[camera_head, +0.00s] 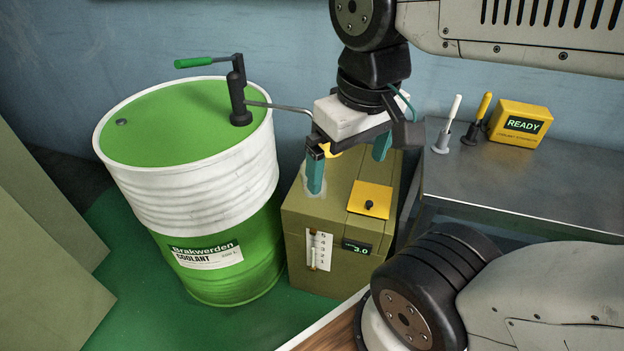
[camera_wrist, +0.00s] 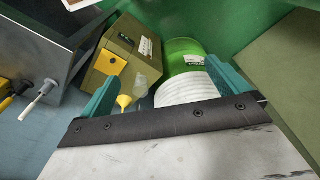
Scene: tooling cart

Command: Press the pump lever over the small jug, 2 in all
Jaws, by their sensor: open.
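The pump lever (camera_head: 194,62) is a green-gripped handle pointing left from a black pump (camera_head: 238,97) on a green and white coolant drum (camera_head: 195,185). Its thin spout (camera_head: 282,107) reaches right, toward my gripper. My gripper (camera_head: 348,170) is open, fingers pointing down over an olive box (camera_head: 300,222), right of the drum and apart from the lever. A small yellow piece (camera_head: 332,151) shows between its fingers; I cannot tell what it belongs to. A pale translucent shape (camera_wrist: 140,87) lies by the box in the wrist view; I cannot tell whether it is the small jug.
The box has a yellow plate (camera_head: 370,198) with a black knob, a scale (camera_head: 318,251) and a display (camera_head: 358,247) reading 3.0. On the grey bench (camera_head: 540,180) stand a white stick (camera_head: 454,110), a yellow stick (camera_head: 484,106) and a yellow READY unit (camera_head: 520,122).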

